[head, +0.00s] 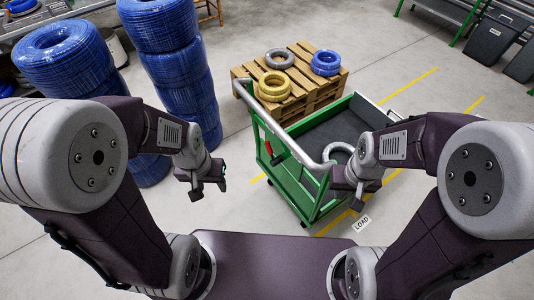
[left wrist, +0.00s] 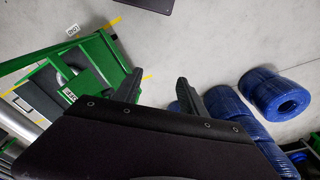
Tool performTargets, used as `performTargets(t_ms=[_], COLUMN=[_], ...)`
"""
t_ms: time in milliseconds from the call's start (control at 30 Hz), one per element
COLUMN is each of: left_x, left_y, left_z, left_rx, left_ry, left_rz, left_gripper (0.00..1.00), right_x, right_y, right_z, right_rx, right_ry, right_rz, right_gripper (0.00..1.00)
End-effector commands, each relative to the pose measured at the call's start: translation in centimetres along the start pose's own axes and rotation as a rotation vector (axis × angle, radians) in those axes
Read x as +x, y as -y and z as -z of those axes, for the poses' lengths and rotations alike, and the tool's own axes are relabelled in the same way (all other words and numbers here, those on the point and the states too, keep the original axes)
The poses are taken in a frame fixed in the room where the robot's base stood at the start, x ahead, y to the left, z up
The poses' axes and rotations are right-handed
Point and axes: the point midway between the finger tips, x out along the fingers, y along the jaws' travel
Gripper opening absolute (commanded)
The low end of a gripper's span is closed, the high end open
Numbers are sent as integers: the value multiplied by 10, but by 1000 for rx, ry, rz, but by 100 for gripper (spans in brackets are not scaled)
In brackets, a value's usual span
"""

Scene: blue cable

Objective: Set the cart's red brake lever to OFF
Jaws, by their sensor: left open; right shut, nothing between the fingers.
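The green cart (head: 290,185) stands on the floor in front of me, with a grey push handle (head: 283,140). The red brake lever (head: 268,149) shows small on its near left end; I cannot tell its setting. My left gripper (head: 206,190) is open and empty, left of the cart and apart from the lever. In the left wrist view the open fingers (left wrist: 146,60) have nothing between them, and the green cart (left wrist: 110,68) is at left with a small label (left wrist: 69,94). My right gripper (head: 355,198) is shut and empty by the cart's near right side, hiding part of it.
A grey coil (head: 338,150) lies in the cart. A pallet (head: 300,95) behind it carries yellow, grey and blue coils. Stacks of blue coils (head: 175,70) stand at left. A LOAD label (head: 362,223) is on the floor. Floor between the stacks and cart is clear.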

Motion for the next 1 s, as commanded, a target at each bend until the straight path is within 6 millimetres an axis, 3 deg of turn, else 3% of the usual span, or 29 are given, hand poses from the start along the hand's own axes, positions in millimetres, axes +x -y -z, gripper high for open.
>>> performTargets(t_ms=[33, 167, 300, 367, 500, 567, 700, 833, 1000], left_x=[2, 38, 113, 142, 196, 212, 237, 244, 241], left_y=[0, -4, -33, -51, -72, -67, -30, 3, 16], left_z=[0, -4, 4, 22, 94, 130, 198, 227, 237], left_rx=[-3, -93, -323, -428, -640, -711, -815, -854, -864], left_ry=[4, 95, 303, 368, 383, 328, 125, -33, -96], left_rz=[-2, -53, -283, -441, -872, -1053, -1379, -1533, -1583], left_gripper=[33, 0, 0, 0, 0, 0, 0, 0, 0], right_x=[2, 29, 89, 115, 169, 188, 221, 233, 233], right_y=[0, -1, -2, -2, -3, -4, -4, -4, -4], right_z=[0, -3, -9, -12, -18, -20, -23, -24, -24], right_rx=[0, 0, 0, 0, 0, 0, 0, 0, 0], right_ry=[0, 0, 0, 1, 1, 0, 0, 0, 0], right_rz=[0, 0, 0, 0, 0, 0, 0, 0, 0], right_gripper=[0, 0, 0, 0, 0, 0, 0, 0, 0])
